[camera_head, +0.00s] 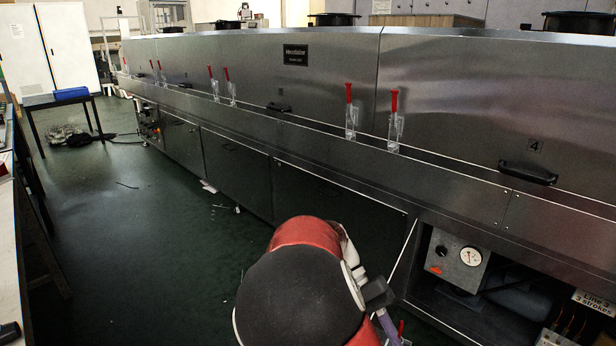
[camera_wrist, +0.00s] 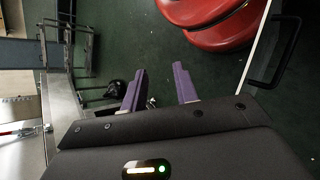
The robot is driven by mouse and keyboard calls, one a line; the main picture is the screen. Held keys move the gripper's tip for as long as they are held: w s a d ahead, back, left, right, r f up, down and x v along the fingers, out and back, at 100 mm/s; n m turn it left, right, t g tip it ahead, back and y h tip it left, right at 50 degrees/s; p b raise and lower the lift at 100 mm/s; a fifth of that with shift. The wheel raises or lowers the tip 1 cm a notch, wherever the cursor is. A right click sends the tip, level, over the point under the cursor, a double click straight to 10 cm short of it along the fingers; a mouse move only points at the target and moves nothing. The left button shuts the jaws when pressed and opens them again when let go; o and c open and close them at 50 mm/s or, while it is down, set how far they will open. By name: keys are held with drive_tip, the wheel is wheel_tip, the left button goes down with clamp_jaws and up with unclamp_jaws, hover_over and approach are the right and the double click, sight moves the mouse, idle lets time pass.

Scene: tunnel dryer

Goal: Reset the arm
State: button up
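My gripper (camera_wrist: 162,88) shows in the wrist view with two purple fingers apart and nothing between them. Green floor lies beyond the fingertips. In the head view my red and black arm is folded low at the bottom centre, in front of the dryer.
The long steel tunnel dryer (camera_head: 440,100) runs along the right, with red-handled clamps (camera_head: 349,108) and a black handle (camera_head: 527,173). An open bay holds a pressure gauge (camera_head: 471,256). A workbench (camera_head: 8,230) stands at left. The green floor (camera_head: 130,230) between is mostly clear.

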drive_tip(key=s+d+r+n+t+y, duration=0.2)
drive_tip(key=s+r+t+y, duration=0.4)
drive_tip(key=t, duration=0.8)
drive_tip(key=shift+s+r+n, duration=0.6)
drive_tip(key=shift+s+r, duration=0.25)
drive_tip(key=shift+s, duration=0.9)
drive_tip(key=shift+d, duration=0.1)
